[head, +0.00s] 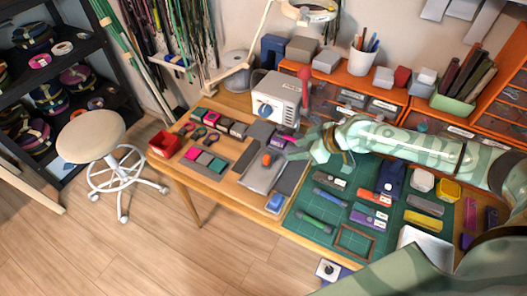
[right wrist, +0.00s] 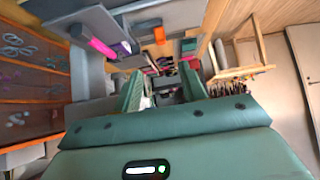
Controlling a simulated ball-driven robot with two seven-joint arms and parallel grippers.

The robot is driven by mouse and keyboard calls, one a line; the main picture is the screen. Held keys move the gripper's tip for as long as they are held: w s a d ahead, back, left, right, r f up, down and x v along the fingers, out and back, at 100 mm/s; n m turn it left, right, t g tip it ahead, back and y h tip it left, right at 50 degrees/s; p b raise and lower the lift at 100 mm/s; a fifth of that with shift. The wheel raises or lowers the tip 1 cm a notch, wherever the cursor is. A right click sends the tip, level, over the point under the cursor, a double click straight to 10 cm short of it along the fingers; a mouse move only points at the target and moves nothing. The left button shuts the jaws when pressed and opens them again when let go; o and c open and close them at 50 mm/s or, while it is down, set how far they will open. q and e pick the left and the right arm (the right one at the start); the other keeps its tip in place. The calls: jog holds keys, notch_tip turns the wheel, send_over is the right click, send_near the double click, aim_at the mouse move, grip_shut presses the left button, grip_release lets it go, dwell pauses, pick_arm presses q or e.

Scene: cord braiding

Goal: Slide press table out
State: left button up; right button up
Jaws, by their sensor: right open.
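A light grey machine with a blue dial (head: 275,100) and a red lever (head: 304,84) stands at the back of the wooden bench. In front of it lies a grey flat plate (head: 258,177) with an orange piece (head: 267,160) on it; I cannot tell for sure which part is the press table. My right gripper (head: 301,148) is just right of this plate, fingers apart and empty. In the right wrist view its two green fingers (right wrist: 165,92) stand apart, with grey parts beyond them. A magenta piece (right wrist: 101,48) shows to their upper left. My left gripper is not seen.
A green cutting mat (head: 300,228) with tools and coloured blocks lies to the right. A red box (head: 165,144) and small dark and coloured blocks sit at the left. Orange drawers (head: 350,97) line the back. A stool (head: 91,136) stands left of the bench.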

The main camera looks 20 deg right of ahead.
aim_at(267, 158)
jog(key=b+x, duration=0.2)
jog(key=x, duration=0.5)
jog(key=shift+s+a+f, duration=0.1)
jog(key=shift+s+a, duration=0.05)
jog(key=shift+a, duration=0.05)
jog(key=b+x, duration=0.2)
jog(key=x, duration=0.4)
jog(key=shift+f, duration=0.1)
jog(key=shift+w+a+f, duration=0.25)
jog(key=shift+w+f, duration=0.1)
jog(key=shift+w, duration=0.15)
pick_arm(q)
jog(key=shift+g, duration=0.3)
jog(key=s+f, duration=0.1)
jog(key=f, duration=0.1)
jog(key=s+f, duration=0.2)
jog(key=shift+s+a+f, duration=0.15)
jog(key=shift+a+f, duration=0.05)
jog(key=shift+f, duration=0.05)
pick_arm(e)
jog(key=shift+s+r, duration=0.1)
grip_shut()
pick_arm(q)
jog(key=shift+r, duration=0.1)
